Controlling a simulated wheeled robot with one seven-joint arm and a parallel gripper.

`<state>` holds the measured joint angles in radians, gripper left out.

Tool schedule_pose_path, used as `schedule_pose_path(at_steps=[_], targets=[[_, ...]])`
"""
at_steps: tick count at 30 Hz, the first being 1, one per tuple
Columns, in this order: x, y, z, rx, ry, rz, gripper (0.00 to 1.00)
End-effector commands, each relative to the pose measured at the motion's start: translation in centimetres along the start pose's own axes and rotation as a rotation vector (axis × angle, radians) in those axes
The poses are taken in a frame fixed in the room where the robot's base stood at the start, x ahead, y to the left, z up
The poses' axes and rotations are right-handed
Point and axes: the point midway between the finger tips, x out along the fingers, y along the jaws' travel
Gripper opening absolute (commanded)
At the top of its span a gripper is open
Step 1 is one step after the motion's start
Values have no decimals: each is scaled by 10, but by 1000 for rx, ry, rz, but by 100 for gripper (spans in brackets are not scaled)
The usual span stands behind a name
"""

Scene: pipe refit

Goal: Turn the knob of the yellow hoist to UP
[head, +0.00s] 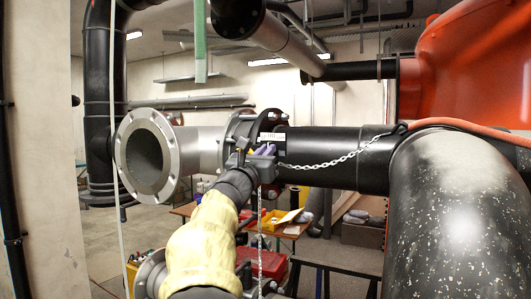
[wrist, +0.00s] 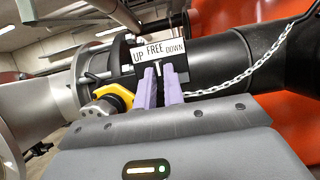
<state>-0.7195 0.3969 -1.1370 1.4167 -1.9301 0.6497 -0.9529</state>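A white plate (wrist: 158,50) reading UP, FREE, DOWN from left to right shows in the wrist view, in front of the black pipe. My gripper (wrist: 160,72) has two lilac fingers just below this plate, tips under FREE, with a narrow gap between them. A small pale piece shows between the tips; whether it is the knob and whether they touch it I cannot tell. Part of the yellow hoist (wrist: 120,93) with a round grey end shows left of the fingers. In the head view my gripper (head: 264,149) is at the flange joint and hides most of the hoist.
A chain (head: 335,160) slants from the pipe on the right to the hoist area, and a chain hangs below it. A grey open-ended flanged pipe (head: 148,155) is left of the gripper. A large black pipe (head: 455,220) fills the right. A table with a yellow bin (head: 275,219) stands behind.

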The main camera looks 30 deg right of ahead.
Motion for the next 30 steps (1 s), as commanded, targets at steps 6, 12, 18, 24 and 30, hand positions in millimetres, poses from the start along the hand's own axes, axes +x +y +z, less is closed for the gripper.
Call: schedule_pose_path(at_steps=[6, 12, 18, 24, 30], targets=[[0, 0, 0, -3, 0, 2, 0], [-1, 0, -1, -37, -1, 17, 0], [-1, 0, -2, -124, -1, 53, 0], [-1, -1, -2, -254, -2, 106, 0], [0, -1, 0, -391, -1, 164, 0]])
